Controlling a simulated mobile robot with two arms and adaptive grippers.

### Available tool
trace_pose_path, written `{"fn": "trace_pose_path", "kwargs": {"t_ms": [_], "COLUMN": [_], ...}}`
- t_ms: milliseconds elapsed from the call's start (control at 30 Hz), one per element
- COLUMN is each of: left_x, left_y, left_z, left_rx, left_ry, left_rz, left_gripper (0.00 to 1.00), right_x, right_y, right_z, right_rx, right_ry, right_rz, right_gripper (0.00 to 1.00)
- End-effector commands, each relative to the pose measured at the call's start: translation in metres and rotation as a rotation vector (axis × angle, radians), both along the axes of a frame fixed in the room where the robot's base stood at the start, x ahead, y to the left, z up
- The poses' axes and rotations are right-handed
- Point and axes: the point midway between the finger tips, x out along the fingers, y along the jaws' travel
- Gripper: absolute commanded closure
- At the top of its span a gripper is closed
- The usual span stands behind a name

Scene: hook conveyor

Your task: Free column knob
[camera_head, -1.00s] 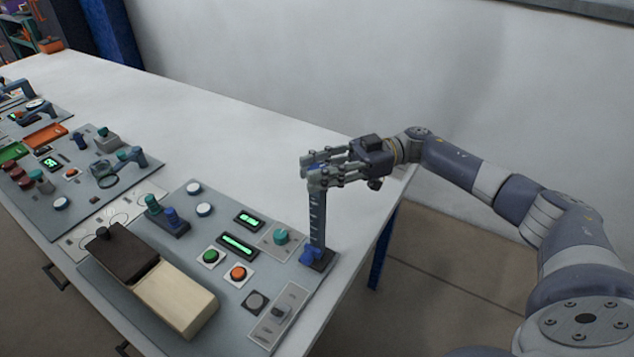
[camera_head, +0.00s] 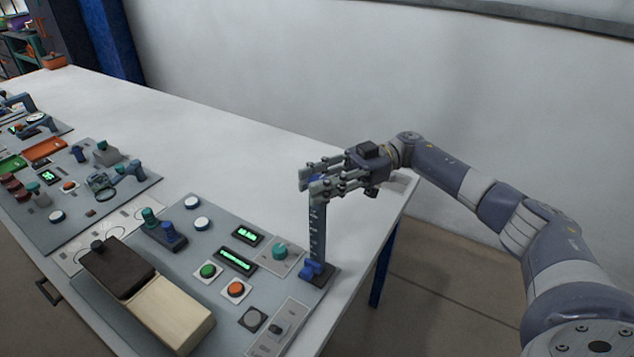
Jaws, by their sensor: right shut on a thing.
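An upright dark blue-grey column (camera_head: 317,234) with light marks along its face stands at the right edge of the nearest grey control panel. My right gripper (camera_head: 309,187) reaches in from the right and is shut on the column's upper end. Its fingers lie level and hide the column's top, so I cannot tell whether a knob is there. My left gripper is not in view.
The near panel (camera_head: 212,231) holds a teal knob (camera_head: 280,251), green displays and several buttons. A black and cream block (camera_head: 168,308) lies at its front left. More panels stand farther left. The white table (camera_head: 240,150) is clear behind the column.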

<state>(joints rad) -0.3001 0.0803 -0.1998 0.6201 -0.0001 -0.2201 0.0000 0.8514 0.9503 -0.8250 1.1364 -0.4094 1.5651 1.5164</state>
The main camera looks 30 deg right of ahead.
Motion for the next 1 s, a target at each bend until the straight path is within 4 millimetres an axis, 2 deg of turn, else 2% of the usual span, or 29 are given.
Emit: {"fn": "trace_pose_path", "kwargs": {"t_ms": [167, 200, 267, 667, 767, 1000], "left_x": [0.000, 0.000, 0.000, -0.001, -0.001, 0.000], "left_y": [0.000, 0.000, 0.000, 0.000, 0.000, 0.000], "left_z": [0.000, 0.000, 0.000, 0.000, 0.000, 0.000], "left_rx": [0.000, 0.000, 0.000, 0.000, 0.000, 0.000], "left_ry": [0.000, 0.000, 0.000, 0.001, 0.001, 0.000], "left_rz": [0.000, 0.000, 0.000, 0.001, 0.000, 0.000], "left_gripper": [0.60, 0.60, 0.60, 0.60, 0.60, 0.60], "right_x": [0.001, 0.001, 0.001, 0.001, 0.002, 0.003], "right_y": [-0.001, -0.001, -0.001, -0.003, -0.013, -0.049], "right_z": [0.002, 0.002, 0.002, 0.001, 0.001, 0.001], "right_rx": [0.003, 0.004, 0.003, 0.001, 0.001, 0.002], "right_ry": [-0.002, -0.003, -0.002, -0.001, -0.001, -0.002], "right_rz": [-0.004, -0.004, -0.004, -0.002, -0.005, -0.006], "right_gripper": [0.94, 0.61, 0.49, 0.49, 0.49, 0.49]}}
